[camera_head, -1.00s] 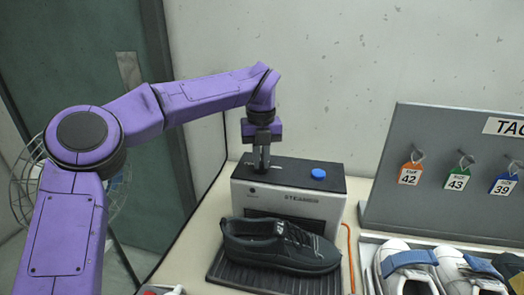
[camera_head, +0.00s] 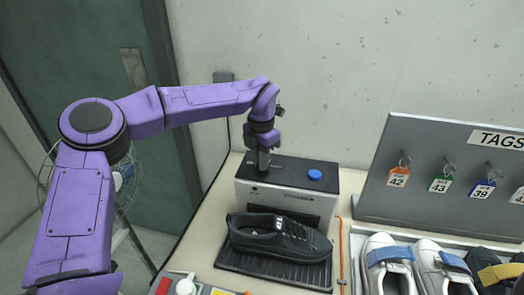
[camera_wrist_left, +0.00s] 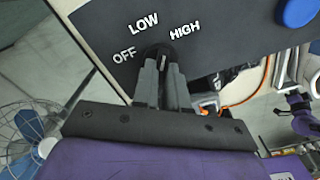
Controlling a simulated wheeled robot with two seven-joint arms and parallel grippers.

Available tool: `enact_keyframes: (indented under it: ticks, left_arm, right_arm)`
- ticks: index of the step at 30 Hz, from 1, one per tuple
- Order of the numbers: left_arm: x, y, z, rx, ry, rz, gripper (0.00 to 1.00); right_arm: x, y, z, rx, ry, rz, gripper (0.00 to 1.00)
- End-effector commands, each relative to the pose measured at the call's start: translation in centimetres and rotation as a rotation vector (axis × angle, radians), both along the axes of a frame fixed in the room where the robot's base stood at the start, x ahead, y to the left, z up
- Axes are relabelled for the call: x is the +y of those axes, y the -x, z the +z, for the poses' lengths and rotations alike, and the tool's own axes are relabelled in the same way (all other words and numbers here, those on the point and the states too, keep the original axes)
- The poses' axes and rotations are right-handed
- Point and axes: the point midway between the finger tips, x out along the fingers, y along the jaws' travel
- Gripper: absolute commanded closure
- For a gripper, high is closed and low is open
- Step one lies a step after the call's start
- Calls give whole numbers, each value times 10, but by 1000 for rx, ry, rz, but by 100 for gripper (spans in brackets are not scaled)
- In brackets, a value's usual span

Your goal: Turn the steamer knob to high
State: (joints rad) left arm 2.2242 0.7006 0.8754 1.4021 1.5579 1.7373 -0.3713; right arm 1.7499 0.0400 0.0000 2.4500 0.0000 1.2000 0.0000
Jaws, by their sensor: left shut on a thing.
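The steamer (camera_head: 285,194) is a box with a white front and a dark top, standing at the back of the table. My left gripper (camera_head: 263,162) points down at the left part of its top. In the left wrist view the black steamer knob (camera_wrist_left: 159,50) sits between the tips of my left gripper (camera_wrist_left: 161,62), which is shut on it. The labels OFF, LOW and HIGH (camera_wrist_left: 184,31) are printed around the knob. The fingers cover most of the knob, and I cannot tell which label it points to.
A blue button (camera_head: 314,174) is on the steamer's top right. A black shoe (camera_head: 278,238) lies on a dark ribbed mat (camera_head: 270,274) in front. A tag board (camera_head: 430,205) and a row of shoes (camera_head: 383,262) are at right. An orange cord (camera_head: 340,245) runs beside the steamer.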

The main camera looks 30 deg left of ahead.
Motion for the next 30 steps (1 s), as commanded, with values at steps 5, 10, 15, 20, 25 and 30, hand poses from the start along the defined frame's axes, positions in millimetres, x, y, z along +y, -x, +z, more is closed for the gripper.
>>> enact_keyframes:
  ticks: [5,10,15,20,25,30]
  left_arm:
    - [1,-2,8,-7,-1,-155,100]
    - [2,-2,7,-7,-2,-283,100]
    - [2,-2,6,-8,-1,-378,100]
    - [2,-3,4,-8,-1,-437,100]
    - [2,-3,4,-9,-2,-469,100]
    - [2,-3,3,-9,-2,-479,100]
  right_arm:
    - [0,0,24,0,0,0,100]
    - [0,0,37,0,0,0,100]
    - [0,0,46,0,0,0,100]
    - [0,0,51,0,0,0,100]
    - [0,0,53,0,0,0,100]
    - [0,0,53,0,0,0,100]
